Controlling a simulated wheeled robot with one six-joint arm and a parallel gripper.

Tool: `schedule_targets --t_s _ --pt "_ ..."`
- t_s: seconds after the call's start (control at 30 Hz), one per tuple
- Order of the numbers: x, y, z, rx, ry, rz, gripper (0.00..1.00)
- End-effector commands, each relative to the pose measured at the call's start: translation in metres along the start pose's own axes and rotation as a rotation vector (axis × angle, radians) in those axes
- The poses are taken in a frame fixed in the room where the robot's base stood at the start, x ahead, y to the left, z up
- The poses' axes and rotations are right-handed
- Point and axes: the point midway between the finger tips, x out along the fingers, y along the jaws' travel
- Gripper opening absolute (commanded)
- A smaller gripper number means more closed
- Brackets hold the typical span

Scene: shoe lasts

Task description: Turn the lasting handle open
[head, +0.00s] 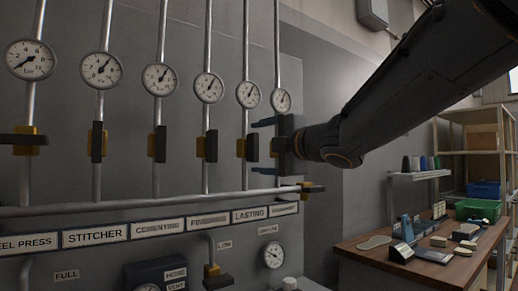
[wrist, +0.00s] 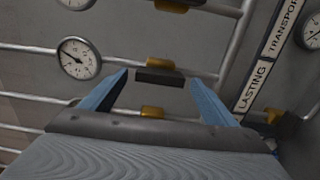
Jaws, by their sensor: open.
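The lasting handle (head: 248,147) is a dark bar on a yellow valve on the fifth pipe, above the LASTING label (head: 250,216). It stands upright, in line with its pipe. In the wrist view the lasting handle (wrist: 160,77) lies between the fingertips, just past them. My gripper (head: 264,147) is open, with one blue finger above and one below the handle's level, coming from the right. In the wrist view my gripper (wrist: 158,79) holds nothing. I cannot tell whether a finger touches the handle.
The finishing handle (head: 208,147) stands upright close on the left. The leftmost handle (head: 22,139) lies across its pipe. A horizontal manifold pipe (head: 130,204) runs below the valves. The lasting gauge (head: 249,95) sits above its handle. A workbench (head: 350,250) stands at the right.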

Motion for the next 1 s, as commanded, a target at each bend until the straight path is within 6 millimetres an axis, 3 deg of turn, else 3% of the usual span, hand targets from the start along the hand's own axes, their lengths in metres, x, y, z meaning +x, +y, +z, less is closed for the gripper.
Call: schedule_targets --t_s 0.4,1.0 --pt "-0.061 0.002 0.001 -0.001 -0.003 -0.001 0.81" --pt "-0.067 -0.002 0.002 0.004 -0.005 -0.003 0.81"
